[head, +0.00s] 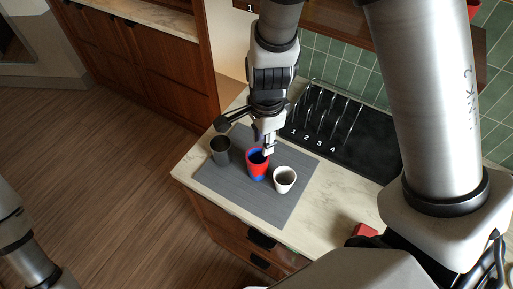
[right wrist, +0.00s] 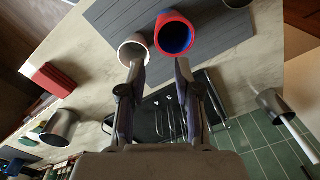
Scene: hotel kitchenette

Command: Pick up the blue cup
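A cup with red on its outside and blue inside (head: 264,171) stands upright on a grey mat (head: 253,204), between a dark grey cup (head: 220,151) and a white cup (head: 284,181). No all-blue cup shows. The red and blue cup also shows in the right wrist view (right wrist: 174,33), left of it the white cup (right wrist: 132,48). My right gripper (right wrist: 160,64) is open and empty. Its fingers are apart, near the rims of the red and blue cup and the white cup. In the head view it hangs over the middle cup. My left gripper is out of view.
A black rack with numbered slots and wire dividers (head: 325,120) stands behind the mat, before green wall tiles. A red block (head: 364,231) lies on the counter at the right. Bare counter (head: 318,209) shows between mat and block.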

